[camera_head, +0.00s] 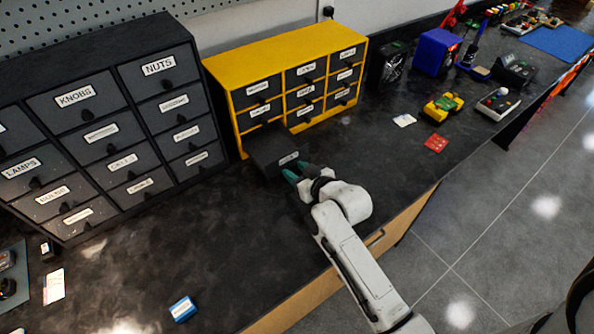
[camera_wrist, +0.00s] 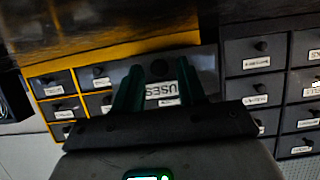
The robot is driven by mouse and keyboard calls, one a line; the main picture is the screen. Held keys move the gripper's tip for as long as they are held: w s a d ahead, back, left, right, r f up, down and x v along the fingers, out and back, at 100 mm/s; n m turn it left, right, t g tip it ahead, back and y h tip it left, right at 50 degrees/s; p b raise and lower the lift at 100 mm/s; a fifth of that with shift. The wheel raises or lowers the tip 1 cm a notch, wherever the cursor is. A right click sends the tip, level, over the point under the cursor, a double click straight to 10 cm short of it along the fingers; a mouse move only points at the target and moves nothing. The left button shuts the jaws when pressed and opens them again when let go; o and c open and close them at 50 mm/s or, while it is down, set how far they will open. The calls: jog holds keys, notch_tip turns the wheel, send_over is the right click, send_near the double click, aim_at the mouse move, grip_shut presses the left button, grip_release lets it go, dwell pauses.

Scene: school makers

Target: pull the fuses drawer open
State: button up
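The yellow cabinet (camera_head: 225,75) holds dark drawers with white labels and round knobs. Its bottom-left drawer, the fuses drawer (camera_head: 272,147), stands out from the cabinet front, clearly pulled forward. In the wrist view its front (camera_wrist: 206,72) carries an inverted label that reads FUSES (camera_wrist: 162,90). A dark knob (camera_wrist: 160,68) shows beside the label, between my fingertips. My gripper (camera_head: 297,172) is just in front of this drawer, with its green fingers apart. In the wrist view my gripper (camera_wrist: 160,66) has visible gaps between its fingers and the knob.
A black drawer cabinet (camera_head: 85,45) stands to the left. The dark bench top (camera_head: 170,250) is mostly clear in front, with a small blue box (camera_head: 183,309) near its front edge. A red card (camera_head: 436,143) and a yellow toy vehicle (camera_head: 442,107) lie to the right.

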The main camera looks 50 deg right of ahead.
jog(key=shift+o, duration=0.3)
jog(key=v, duration=1)
jog(key=shift+s+r+b, duration=0.15)
jog(key=shift+s+b, duration=0.2)
jog(key=shift+b, duration=0.05)
jog(key=shift+a, duration=0.1)
